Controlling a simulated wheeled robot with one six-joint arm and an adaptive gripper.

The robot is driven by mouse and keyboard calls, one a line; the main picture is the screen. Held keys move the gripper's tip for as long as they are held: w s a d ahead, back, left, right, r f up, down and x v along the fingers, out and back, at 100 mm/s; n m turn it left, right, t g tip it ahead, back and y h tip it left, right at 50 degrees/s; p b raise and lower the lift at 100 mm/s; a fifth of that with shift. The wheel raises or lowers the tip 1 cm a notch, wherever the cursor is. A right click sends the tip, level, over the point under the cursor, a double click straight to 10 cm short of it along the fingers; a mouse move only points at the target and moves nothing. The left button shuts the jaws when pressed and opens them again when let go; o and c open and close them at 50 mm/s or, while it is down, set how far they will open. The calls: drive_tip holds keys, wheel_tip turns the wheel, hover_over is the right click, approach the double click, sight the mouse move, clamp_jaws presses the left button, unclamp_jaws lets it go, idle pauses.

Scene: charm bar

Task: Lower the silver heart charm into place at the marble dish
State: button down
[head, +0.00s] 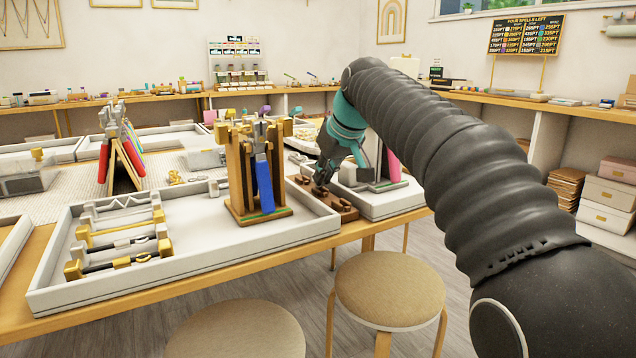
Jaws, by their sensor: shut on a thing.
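My gripper (321,178) is at the end of my teal and grey arm, right of the middle of the picture, pointing down. It is low over a brown wooden block (345,212) with dark rounded pieces on it. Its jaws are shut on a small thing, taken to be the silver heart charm. The charm is too small and hidden at the fingertips to make out. I cannot pick out the marble dish from this view; the gripper and the tool stand may hide it.
A wooden tool stand (238,178) with blue-handled pliers rises close left of my gripper. A white tray (170,272) with rods on gold blocks lies to the left. A pink-handled tool (393,165) stands right. Two stools (391,290) are in front.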

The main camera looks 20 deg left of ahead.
drive_tip(key=shift+r+p, duration=2.05)
drive_tip(key=shift+r, duration=0.15)
